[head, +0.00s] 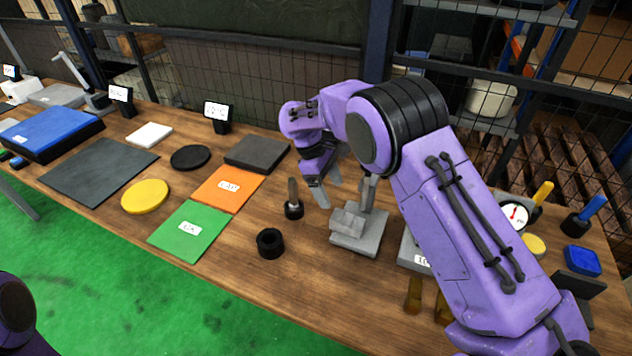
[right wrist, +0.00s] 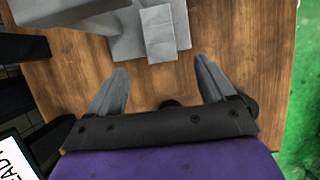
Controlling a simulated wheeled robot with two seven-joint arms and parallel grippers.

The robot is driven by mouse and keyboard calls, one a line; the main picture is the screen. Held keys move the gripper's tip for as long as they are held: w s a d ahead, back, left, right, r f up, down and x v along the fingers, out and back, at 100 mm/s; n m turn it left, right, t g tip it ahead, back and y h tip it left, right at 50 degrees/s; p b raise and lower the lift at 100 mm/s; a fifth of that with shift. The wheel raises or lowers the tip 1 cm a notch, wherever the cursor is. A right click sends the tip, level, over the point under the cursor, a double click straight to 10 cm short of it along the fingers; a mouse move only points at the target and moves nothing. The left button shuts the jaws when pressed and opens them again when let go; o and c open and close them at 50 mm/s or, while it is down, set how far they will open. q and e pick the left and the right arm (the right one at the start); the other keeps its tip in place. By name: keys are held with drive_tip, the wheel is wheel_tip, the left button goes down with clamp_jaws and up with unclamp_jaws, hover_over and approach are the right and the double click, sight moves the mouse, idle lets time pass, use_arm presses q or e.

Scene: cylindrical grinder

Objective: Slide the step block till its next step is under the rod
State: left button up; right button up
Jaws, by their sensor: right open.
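The grey step block (head: 347,222) sits on the grey base plate (head: 356,240) of a small stand with an upright post (head: 368,192). In the right wrist view the step block (right wrist: 158,32) shows at the top, ahead of the fingers. The rod cannot be made out clearly; my arm hides part of the stand's top. My right gripper (head: 327,186) is open and empty, above and left of the stand. In the right wrist view its fingers (right wrist: 161,72) stand wide apart with bare table between them, not touching the block. My left gripper is out of view.
A black ring (head: 270,243) and a dark peg with a brown handle (head: 293,202) stand left of the stand. Green (head: 190,230) and orange (head: 228,190) mats lie farther left. A dial gauge (head: 514,215) stands on the right, behind my forearm.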

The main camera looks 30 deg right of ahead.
sight(340, 215)
drive_tip(key=p+x, duration=0.2)
drive_tip(key=x, duration=0.8)
drive_tip(key=shift+w+a+f, duration=0.1)
drive_tip(key=shift+a+f, duration=0.05)
drive_tip(key=shift+f, duration=0.2)
clamp_jaws()
